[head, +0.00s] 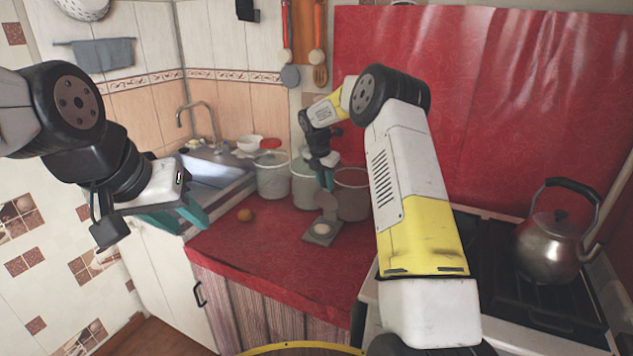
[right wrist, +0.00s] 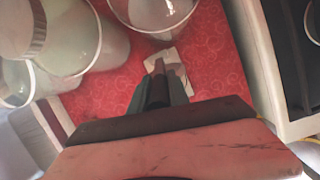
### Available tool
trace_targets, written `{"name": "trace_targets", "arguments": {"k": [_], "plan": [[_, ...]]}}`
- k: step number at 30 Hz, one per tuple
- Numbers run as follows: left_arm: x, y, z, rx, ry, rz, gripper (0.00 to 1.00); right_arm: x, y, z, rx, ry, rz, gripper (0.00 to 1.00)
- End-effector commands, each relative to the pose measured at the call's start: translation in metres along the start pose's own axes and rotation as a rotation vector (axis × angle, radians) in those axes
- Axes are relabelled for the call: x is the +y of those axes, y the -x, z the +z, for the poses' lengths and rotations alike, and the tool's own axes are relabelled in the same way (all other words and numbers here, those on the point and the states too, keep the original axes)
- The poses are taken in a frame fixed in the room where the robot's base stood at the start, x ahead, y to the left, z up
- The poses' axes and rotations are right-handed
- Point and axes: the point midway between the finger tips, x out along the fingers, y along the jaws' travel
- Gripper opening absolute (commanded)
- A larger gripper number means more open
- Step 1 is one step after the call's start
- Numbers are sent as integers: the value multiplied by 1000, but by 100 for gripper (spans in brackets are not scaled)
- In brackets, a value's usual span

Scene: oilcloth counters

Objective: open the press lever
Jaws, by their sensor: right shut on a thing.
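The press (head: 318,237) stands on the red counter, with a pale round spot on its grey base and a raised round plate (head: 326,202) above it. My right gripper (head: 327,186) points down over the press, its teal fingers just above the raised plate. In the right wrist view its fingers (right wrist: 160,85) are closed together on a thin brownish part, the press lever (right wrist: 159,66), with part of the pale press (right wrist: 182,72) beyond. The fingers hide much of the lever. My left gripper (head: 178,217) is open and empty, left of the counter near the sink.
Several pale buckets, one (head: 272,180) by the sink, stand behind the press; another (head: 352,200) is close to its right. A kettle (head: 553,245) stands on the stove at right. The front of the counter is clear.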

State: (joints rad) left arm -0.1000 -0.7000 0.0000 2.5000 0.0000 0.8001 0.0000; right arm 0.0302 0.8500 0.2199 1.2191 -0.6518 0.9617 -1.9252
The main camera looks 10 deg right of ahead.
Motion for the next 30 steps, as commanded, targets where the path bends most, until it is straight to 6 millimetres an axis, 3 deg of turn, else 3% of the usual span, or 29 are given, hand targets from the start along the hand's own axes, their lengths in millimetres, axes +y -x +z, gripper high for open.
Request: {"name": "trace_targets", "arguments": {"k": [10, 11, 14, 24, 30], "plan": [[0, 0, 0, 0, 0, 0, 36, -1, 0, 1, 1, 0, -3, 0], [0, 0, 0, 0, 0, 0, 36, -1, 0, 1, 1, 0, -3, 24], [0, 0, 0, 0, 0, 0, 36, -1, -1, 1, 1, 0, -3, 43], [0, 0, 0, 0, 0, 0, 36, 0, 1, 0, 1, 0, -2, 43], [0, 0, 0, 0, 0, 0, 36, 0, 28, 1, -1, 0, 0, 43]]}}
